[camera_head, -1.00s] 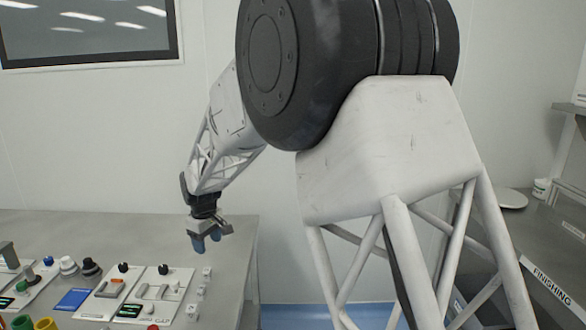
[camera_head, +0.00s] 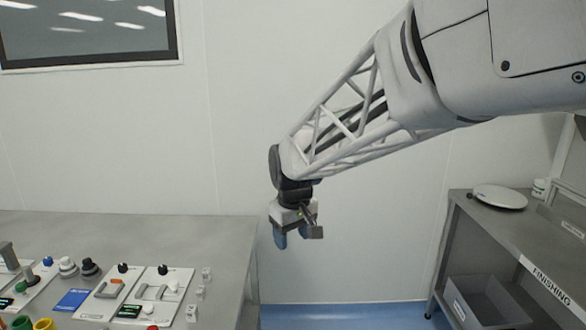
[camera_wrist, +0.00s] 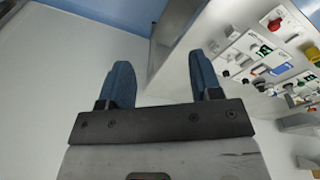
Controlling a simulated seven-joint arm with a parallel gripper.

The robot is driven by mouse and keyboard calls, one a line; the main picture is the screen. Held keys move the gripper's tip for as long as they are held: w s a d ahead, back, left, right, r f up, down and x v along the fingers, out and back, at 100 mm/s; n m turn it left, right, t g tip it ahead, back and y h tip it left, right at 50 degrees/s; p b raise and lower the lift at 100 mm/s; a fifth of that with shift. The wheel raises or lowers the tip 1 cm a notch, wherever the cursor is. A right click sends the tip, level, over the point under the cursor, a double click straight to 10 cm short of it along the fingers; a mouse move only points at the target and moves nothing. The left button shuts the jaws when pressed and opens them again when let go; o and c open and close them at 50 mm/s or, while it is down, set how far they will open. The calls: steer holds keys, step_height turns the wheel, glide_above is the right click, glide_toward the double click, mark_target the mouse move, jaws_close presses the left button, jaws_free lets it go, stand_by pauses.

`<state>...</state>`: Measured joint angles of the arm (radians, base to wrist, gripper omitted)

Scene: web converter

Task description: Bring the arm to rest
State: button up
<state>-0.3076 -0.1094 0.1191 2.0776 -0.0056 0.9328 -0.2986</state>
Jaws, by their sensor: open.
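My gripper (camera_head: 293,238) hangs pointing down at the end of my arm, just right of the grey workbench's right edge and in front of the white wall. In the wrist view its two blue fingers (camera_wrist: 160,85) are apart with nothing between them, so it is open and empty. My arm (camera_head: 350,115) reaches in from the upper right of the head view.
The grey workbench (camera_head: 190,228) at left carries control panels (camera_head: 145,292) with knobs, handles and small displays. At right stands a grey shelf unit labelled FINISHING, with a round white plate (camera_head: 499,197) on top and a grey bin (camera_head: 487,303) below. The floor between is clear.

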steer(key=s+d+m, duration=0.2)
steer(key=s+d, duration=0.4)
steer(key=s, duration=0.3)
steer(key=s+d+f+m, duration=0.1)
steer(key=s+d+m, duration=0.1)
steer(key=s+d, duration=0.4)
steer(key=s+d+m+t, duration=0.1)
steer(key=s+d+m, duration=0.2)
steer(key=s, duration=1)
steer(key=d, duration=0.3)
steer(key=shift+d+f, duration=0.3)
steer(key=shift+f, duration=0.05)
